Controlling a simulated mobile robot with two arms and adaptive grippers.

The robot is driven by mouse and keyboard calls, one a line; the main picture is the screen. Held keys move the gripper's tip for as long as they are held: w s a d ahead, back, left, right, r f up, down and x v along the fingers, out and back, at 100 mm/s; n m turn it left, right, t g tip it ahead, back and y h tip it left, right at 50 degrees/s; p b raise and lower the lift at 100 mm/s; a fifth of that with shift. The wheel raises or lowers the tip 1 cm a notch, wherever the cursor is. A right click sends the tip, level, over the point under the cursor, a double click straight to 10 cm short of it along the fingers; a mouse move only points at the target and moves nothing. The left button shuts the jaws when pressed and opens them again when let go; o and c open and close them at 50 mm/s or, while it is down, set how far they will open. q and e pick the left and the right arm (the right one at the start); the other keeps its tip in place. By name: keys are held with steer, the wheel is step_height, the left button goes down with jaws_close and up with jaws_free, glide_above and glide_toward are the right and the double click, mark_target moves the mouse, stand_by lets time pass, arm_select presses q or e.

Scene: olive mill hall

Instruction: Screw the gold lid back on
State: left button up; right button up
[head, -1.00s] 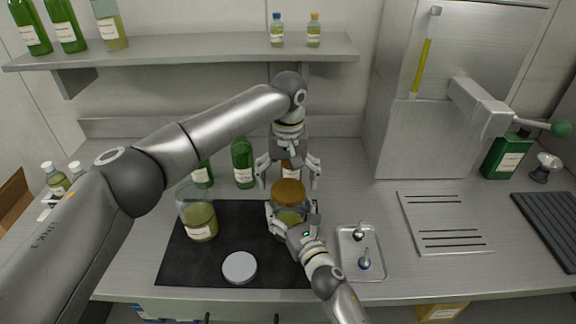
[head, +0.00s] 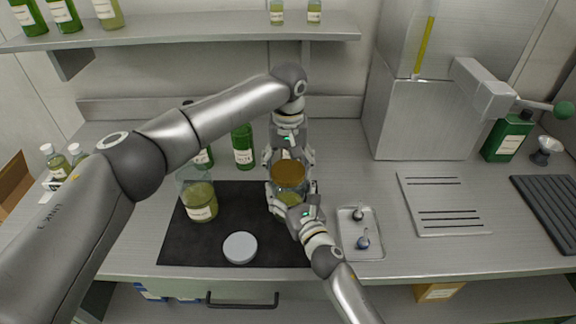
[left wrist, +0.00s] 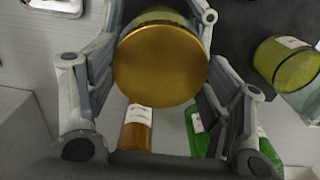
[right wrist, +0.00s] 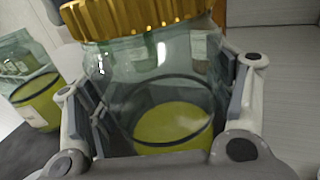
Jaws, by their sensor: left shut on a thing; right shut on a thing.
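The gold lid (head: 288,173) sits on the mouth of a glass jar (head: 289,199) holding yellow-green liquid. My left gripper (head: 288,161) comes from the back, its fingers on either side of the lid, shut on it. In the left wrist view the lid (left wrist: 160,65) fills the space between the fingers. My right gripper (head: 290,208) is shut on the jar body from the front. In the right wrist view the ribbed lid edge (right wrist: 140,14) is above the jar glass (right wrist: 150,65). I cannot tell how far the lid is threaded.
A second jar (head: 200,203) with a white label stands left on the black mat (head: 235,215). A pale round lid (head: 240,247) lies at the mat's front. A small metal tray (head: 361,240) is to the right. Green bottles (head: 242,147) stand behind.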

arm_select(q)
steer(key=m, duration=1.2)
steer(key=o, duration=1.2)
step_height(320, 180, up, 12)
